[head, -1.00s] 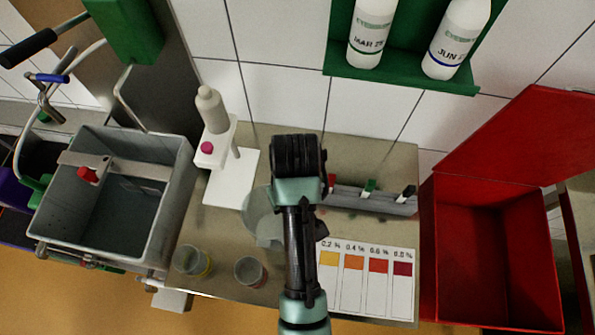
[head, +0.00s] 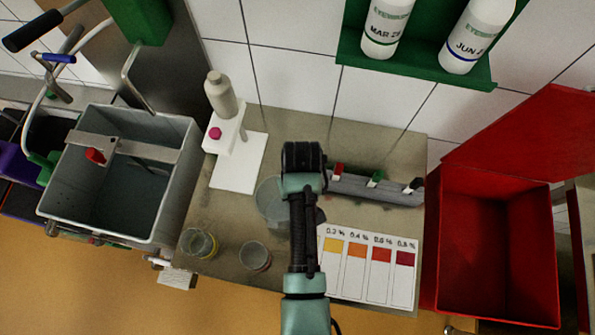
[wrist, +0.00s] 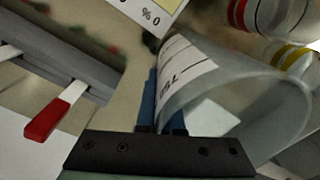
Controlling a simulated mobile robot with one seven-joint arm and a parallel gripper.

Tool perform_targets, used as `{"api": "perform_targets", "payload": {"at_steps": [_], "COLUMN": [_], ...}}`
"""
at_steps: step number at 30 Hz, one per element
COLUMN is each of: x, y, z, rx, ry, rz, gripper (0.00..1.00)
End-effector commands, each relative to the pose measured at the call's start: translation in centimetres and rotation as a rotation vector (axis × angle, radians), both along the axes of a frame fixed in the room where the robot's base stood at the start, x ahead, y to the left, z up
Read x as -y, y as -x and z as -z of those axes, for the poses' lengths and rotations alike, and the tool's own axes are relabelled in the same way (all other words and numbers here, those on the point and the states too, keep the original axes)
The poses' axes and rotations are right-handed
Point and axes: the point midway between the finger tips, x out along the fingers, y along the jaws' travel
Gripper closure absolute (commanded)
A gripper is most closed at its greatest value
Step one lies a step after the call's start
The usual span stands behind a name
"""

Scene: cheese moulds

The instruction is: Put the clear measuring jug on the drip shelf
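The clear measuring jug (head: 270,199) stands on the worktop in the head view, partly hidden by my arm. In the wrist view the jug (wrist: 262,100) fills the right half, with its marked white scale strip towards my gripper (wrist: 164,115). My blue fingers are right at the jug's rim and wall. The frames do not show clearly whether they are closed on the wall. In the head view the fingers are hidden under my wrist. I cannot tell for sure which surface is the drip shelf; a metal crosspiece (head: 142,148) spans the grey basin (head: 186,178) at the left.
Two small cups (head: 198,243) (head: 255,256) stand near the front edge. A colour chart (head: 368,266), a grey rack (head: 350,188) and a white bottle stand (head: 238,165) are nearby. A red bin (head: 498,245) is at the right. A green shelf (head: 415,66) holds bottles above.

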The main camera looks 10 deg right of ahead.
Motion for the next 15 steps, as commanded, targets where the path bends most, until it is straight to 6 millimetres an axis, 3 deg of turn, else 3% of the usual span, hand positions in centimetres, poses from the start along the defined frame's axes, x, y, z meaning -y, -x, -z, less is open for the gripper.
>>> {"api": "perform_targets", "payload": {"at_steps": [11,15], "x": [0.0,0.0], "y": [-0.06,-0.05], "z": [0.46,0.37], "rx": [0.001,0.001], "ry": [0.0,0.0], "rz": [0.0,0.0], "gripper": [1.0,0.73]}}
